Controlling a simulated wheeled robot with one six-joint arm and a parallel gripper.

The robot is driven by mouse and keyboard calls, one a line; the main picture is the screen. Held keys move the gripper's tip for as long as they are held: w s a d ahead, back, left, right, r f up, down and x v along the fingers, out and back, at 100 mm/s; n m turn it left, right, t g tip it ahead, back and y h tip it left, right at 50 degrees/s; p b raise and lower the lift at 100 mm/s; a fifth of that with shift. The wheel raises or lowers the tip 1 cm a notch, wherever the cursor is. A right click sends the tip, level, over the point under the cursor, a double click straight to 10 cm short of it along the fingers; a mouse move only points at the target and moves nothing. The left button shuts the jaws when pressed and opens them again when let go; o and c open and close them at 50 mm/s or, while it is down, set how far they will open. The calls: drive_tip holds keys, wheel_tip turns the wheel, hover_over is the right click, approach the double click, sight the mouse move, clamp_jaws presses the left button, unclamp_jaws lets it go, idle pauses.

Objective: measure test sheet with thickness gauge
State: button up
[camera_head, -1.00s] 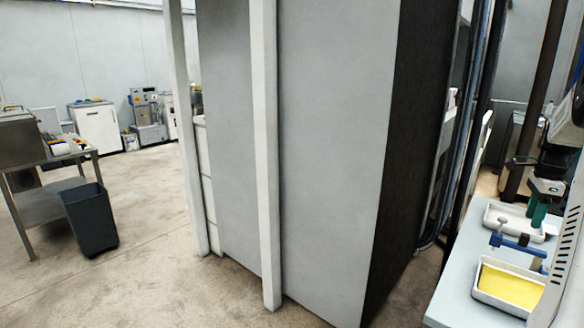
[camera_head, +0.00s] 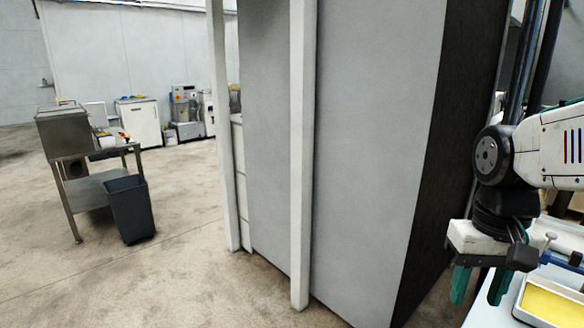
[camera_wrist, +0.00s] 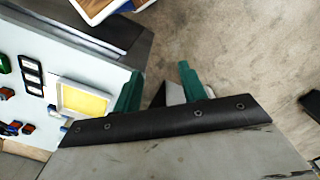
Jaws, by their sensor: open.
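My gripper (camera_head: 480,285) hangs at the right of the head view, its two green fingers pointing down and apart, with nothing between them. It is at the near left edge of a pale table (camera_wrist: 45,65). In the wrist view my gripper (camera_wrist: 160,88) shows the same open fingers, over the table's edge and floor. A white tray with a yellow sheet or filling (camera_head: 548,304) lies on the table; it also shows in the wrist view (camera_wrist: 84,100). A blue tool (camera_head: 566,263) lies behind the tray; I cannot tell whether it is the thickness gauge. No test sheet is clearly identifiable.
A large grey cabinet with white posts (camera_head: 365,150) fills the middle. A steel cart (camera_head: 95,185) and a dark bin (camera_head: 131,209) stand at left. Several small tools (camera_wrist: 30,75) lie on the table in the wrist view. The floor at left is open.

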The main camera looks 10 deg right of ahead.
drive_tip(key=s+a+n+t, duration=0.1)
drive_tip(key=s+a+n, duration=0.2)
drive_tip(key=a, duration=0.3)
drive_tip(key=shift+s+a+r+t, duration=0.25)
drive_tip(key=shift+s+r+t, duration=0.2)
drive_tip(key=shift+s, duration=0.2)
idle(0.3)
